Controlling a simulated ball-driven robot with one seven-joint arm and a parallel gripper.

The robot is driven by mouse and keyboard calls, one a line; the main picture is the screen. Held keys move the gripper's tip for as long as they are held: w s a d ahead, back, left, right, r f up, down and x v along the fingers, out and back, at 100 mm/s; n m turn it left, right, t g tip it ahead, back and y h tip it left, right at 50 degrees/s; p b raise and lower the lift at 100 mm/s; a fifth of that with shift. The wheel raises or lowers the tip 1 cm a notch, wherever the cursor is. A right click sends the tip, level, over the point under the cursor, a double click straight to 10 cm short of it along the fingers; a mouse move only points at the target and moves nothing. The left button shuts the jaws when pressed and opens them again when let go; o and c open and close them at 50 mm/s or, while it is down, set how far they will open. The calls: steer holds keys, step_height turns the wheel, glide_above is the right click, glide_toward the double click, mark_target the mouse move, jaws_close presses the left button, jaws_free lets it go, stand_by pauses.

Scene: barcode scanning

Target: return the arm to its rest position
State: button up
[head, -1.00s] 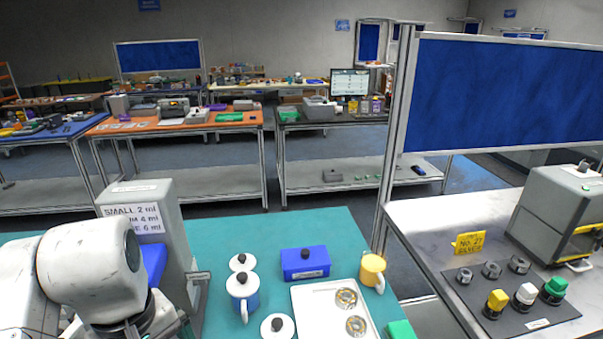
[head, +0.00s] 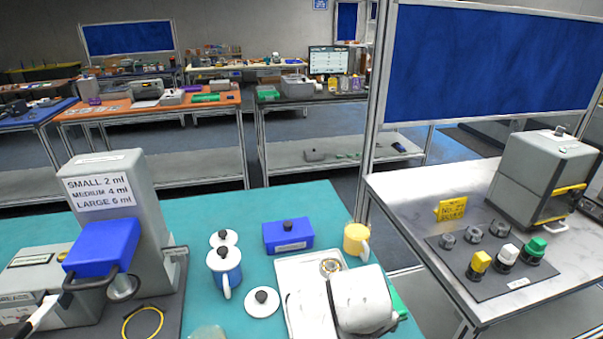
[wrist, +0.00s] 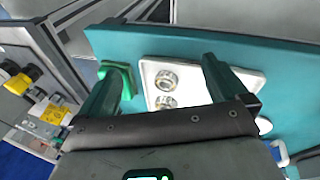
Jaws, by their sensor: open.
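My gripper (wrist: 163,68) shows in the wrist view with its two dark green fingers wide apart and nothing between them. It is above the teal table (wrist: 200,38), over or near the white tray (wrist: 215,92) with round metal pieces and a green block (wrist: 125,80). In the head view, a white rounded link of my arm (head: 360,298) covers the right part of the white tray (head: 283,268). My fingers are hidden in the head view.
A blue box (head: 288,238), a yellow mug (head: 355,240), a blue-and-white pot (head: 226,272) and a white lid (head: 262,303) stand around the tray. A grey dispenser (head: 125,215) stands at left. A metal side table (head: 400,195) with a grey machine (head: 540,180) is at right.

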steer(key=s+d+f+m+b, duration=0.2)
steer(key=s+d+f, duration=0.8)
steer(key=d, duration=0.4)
steer(key=s+f+m+y+b, duration=0.1)
steer(key=s+f, duration=0.2)
steer(key=s, duration=0.6)
steer(key=s+f+m+g+y+b, duration=0.1)
steer(key=s+f, duration=0.3)
steer(key=s, duration=0.5)
steer(key=shift+s+d+m+g+b, duration=0.15)
steer(key=shift+d+m+g+b, duration=0.15)
steer(key=shift+d+m+b, duration=0.2)
